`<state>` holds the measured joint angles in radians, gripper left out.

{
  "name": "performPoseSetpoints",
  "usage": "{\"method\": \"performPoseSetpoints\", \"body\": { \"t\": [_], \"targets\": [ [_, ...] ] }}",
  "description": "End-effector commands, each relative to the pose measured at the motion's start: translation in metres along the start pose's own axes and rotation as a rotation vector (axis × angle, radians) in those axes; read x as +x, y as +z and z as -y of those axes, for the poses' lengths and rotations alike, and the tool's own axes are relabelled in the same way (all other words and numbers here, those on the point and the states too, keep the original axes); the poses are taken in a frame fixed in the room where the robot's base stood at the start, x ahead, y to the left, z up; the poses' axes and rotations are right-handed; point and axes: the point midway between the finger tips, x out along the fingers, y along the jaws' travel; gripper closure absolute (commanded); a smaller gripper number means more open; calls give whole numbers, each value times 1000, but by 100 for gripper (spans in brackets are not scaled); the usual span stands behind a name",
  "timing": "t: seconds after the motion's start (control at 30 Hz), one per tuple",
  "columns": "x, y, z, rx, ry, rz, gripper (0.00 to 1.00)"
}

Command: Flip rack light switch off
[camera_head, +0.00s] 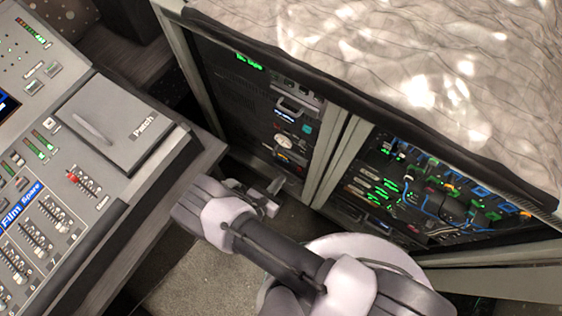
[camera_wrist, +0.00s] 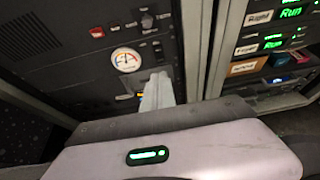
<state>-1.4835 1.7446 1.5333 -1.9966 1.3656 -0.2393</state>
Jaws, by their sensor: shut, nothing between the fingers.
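The left rack bay (camera_head: 235,88) is a dark panel with a round white gauge (camera_head: 283,141) and several small controls. My gripper (camera_head: 273,188) is shut and empty, low in front of this bay. In the wrist view my gripper (camera_wrist: 158,84) points at the panel just right of and below the gauge; its fingers hide part of the panel. Contact cannot be told.
A mixing console (camera_head: 60,190) with faders stands at the left. The right rack bay (camera_head: 405,190) holds equipment with green lights and blue cables. A frame post (camera_head: 338,160) divides the bays. A crinkled light cover (camera_head: 390,60) tops the rack. Some floor (camera_head: 195,280) is bare between console and rack.

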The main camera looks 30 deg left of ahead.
Motion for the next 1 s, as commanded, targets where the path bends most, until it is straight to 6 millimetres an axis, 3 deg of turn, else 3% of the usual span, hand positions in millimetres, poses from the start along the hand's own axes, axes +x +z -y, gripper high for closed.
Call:
{"method": "performPoseSetpoints", "body": {
  "t": [0.07,0.37,0.83,1.0],
  "targets": [
    [4,-18,0,0,2,2,100],
    [7,-15,0,2,0,2,100],
    [104,-18,1,4,-3,2,100],
    [130,-9,0,4,-1,2,100]
  ]
}}
